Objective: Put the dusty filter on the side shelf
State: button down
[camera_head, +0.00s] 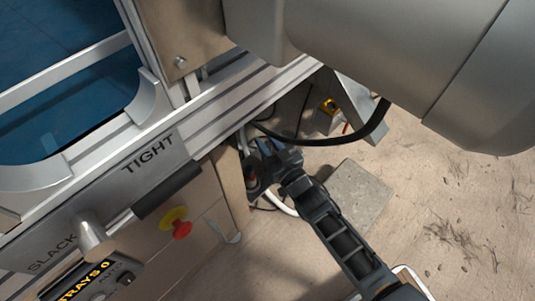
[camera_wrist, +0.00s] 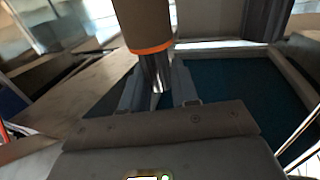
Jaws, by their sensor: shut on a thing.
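In the wrist view my gripper (camera_wrist: 158,82) is shut on the metal neck of a brown cylinder with an orange band (camera_wrist: 143,25). I take this cylinder to be the dusty filter, though its top runs out of the picture and dust cannot be made out. The cylinder stands roughly upright between the fingers in the picture. My gripper and the filter do not show in the head view. I cannot pick out the side shelf for certain in either view.
The machine's metal rail (camera_head: 225,100) edges a blue bed (camera_head: 55,110). Its front carries a red-and-yellow knob (camera_head: 178,227). A dark jointed device (camera_head: 335,225), cables and a grey slab (camera_head: 360,192) are low beside it. Bare floor (camera_head: 475,215) shows at right.

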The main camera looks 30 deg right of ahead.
jog(key=shift+f+b, duration=0.95)
jog(key=shift+f, duration=1)
jog(key=shift+f, duration=0.15)
jog(key=shift+f, duration=0.15)
jog(key=c, duration=0.8)
grip_release()
jog(key=shift+c, duration=0.2)
jog(key=shift+r, duration=0.3)
jog(key=shift+s, duration=0.25)
jog(key=s+p, duration=0.2)
jog(key=s, duration=0.9)
jog(key=shift+s+d+p, duration=0.2)
jog(key=shift+d+p, duration=0.15)
